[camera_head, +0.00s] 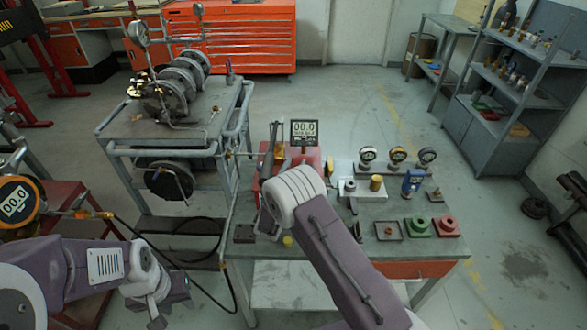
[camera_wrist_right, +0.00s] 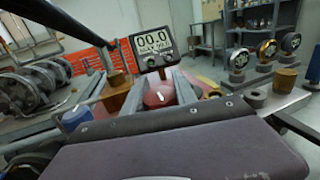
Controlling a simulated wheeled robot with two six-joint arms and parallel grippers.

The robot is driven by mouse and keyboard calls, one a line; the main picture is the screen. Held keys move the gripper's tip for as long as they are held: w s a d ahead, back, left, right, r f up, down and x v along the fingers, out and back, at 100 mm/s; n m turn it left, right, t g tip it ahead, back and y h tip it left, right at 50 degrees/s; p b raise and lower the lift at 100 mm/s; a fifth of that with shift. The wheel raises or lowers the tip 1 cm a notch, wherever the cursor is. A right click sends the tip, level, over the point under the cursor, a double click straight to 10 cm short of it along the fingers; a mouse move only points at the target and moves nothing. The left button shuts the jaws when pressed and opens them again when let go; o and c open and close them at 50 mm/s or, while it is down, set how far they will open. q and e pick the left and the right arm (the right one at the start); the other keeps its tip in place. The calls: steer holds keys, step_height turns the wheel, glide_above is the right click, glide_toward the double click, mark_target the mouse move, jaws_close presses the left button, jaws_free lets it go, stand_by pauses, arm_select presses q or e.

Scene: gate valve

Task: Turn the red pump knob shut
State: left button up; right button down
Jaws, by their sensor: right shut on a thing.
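The red pump knob (camera_wrist_right: 158,95) shows in the right wrist view, a round red knob with a pale mark on top. My right gripper (camera_wrist_right: 161,88) has one grey finger on each side of it and is shut on it. In the head view my right arm hides the knob and most of this gripper; part of the red pump body (camera_head: 307,157) shows beyond the arm. A digital gauge (camera_head: 304,132) stands behind the pump; it also shows in the right wrist view (camera_wrist_right: 153,43) and reads 00.0. My left gripper (camera_head: 168,311) is low at the left, away from the pump; its jaw opening is unclear.
Dial gauges (camera_head: 397,156), a blue device (camera_head: 412,182) and green and red fittings (camera_head: 418,227) stand on the bench's right part. A cart with flanged piping (camera_head: 178,85) is to the left. A black hose (camera_head: 190,273) hangs between the left stand and the bench.

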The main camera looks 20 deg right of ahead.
steer(key=c, duration=1)
jaws_free()
steer(key=v, duration=0.9)
steer(key=shift+b, duration=0.35)
steer(key=shift+a, duration=0.1)
